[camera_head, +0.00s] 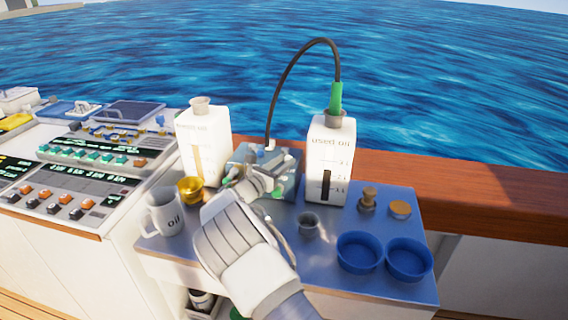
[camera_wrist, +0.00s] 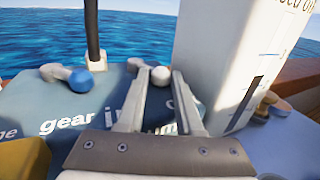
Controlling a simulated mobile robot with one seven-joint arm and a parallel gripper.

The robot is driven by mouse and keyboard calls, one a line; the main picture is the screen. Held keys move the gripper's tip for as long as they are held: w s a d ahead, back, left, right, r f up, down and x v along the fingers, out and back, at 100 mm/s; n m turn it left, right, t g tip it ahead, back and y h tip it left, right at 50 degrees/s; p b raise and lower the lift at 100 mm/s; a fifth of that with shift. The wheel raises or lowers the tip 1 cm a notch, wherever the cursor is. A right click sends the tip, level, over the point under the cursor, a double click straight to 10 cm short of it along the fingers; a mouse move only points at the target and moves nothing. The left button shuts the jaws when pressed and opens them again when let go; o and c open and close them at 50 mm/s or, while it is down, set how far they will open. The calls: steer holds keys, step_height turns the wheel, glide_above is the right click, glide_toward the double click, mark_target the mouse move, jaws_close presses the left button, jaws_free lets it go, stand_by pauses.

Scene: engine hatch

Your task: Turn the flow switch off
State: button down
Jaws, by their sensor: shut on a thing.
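The pump box (camera_head: 285,160) is a blue-grey block between the two white containers. In the wrist view its blue top (camera_wrist: 60,112) bears white lettering, partly hidden, with "gear" readable. My gripper (camera_head: 268,180) reaches over this box from the front. In the wrist view its two fingers (camera_wrist: 160,88) are closed in on a small white round knob (camera_wrist: 160,76), which shows between the fingertips. I take this knob to be the flow switch; its label is hidden. A second knob, blue and grey (camera_wrist: 76,79), lies to the left, apart from the fingers.
White containers stand left (camera_head: 203,150) and right (camera_head: 328,165) of the box. A black hose (camera_head: 272,95) arches from the box to a green nozzle (camera_head: 336,97) at the right container. An "oil" mug (camera_head: 165,215), yellow funnel (camera_head: 190,190) and blue bowls (camera_head: 358,253) stand around.

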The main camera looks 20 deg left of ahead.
steer(key=shift+w+r, duration=0.1)
steer(key=shift+r, duration=0.1)
steer(key=c, duration=0.9)
jaws_free()
steer(key=shift+f, duration=0.1)
steer(key=shift+o, duration=0.2)
steer(key=p+v, duration=0.1)
steer(key=v, duration=1.6)
steer(key=shift+s, duration=0.2)
